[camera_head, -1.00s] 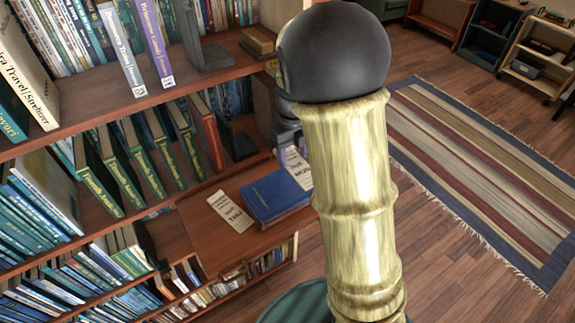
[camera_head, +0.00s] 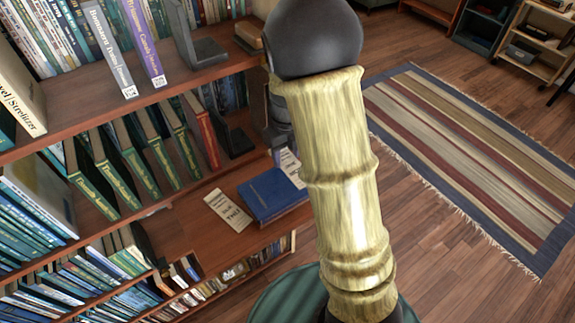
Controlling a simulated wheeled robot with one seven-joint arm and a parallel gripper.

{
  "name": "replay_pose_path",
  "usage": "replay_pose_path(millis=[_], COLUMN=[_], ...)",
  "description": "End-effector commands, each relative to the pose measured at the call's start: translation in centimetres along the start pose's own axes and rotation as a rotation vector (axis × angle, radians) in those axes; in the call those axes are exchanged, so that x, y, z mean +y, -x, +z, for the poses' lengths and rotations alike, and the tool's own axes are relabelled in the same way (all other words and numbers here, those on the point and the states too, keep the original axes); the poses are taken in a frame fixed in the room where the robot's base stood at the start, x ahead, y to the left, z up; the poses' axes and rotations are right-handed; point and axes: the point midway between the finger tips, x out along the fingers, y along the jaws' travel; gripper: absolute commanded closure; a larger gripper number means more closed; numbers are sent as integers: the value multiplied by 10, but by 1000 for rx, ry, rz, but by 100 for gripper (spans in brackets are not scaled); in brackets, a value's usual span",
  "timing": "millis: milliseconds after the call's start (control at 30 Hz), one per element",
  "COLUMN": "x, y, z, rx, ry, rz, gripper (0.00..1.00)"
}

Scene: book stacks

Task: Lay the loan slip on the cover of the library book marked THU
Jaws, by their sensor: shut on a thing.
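A blue closed book (camera_head: 270,194) lies flat on the low wooden shelf top. A white card marked THU (camera_head: 229,210) lies just to its left. A second white card with print (camera_head: 290,168) shows along the book's right edge, partly covered by my arm; I cannot tell whether it lies on the shelf or hangs above it. Only a dark part of my gripper (camera_head: 281,132) shows left of my arm, above and behind the book. It is shut on the loan slip, but its fingertips and the slip between them are not clear, largely hidden by my arm.
Tall shelves of books fill the left, with green volumes (camera_head: 123,172) and a red one (camera_head: 200,132) above the low shelf top. A bare strip of shelf top (camera_head: 185,232) lies left of the THU card. A striped rug (camera_head: 480,150) lies on the right floor.

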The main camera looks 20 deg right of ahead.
Motion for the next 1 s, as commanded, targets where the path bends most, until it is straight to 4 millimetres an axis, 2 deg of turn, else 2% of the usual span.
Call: replay_pose_path(millis=[100,467,733,1000], x=[0,0,0,0], y=[-12,-17,-49,-51], z=[0,0,0,0], rx=[1,0,2,-1], ry=[0,-1,-1,0], rz=[0,-1,0,-1], gripper=[76,76,76,76])
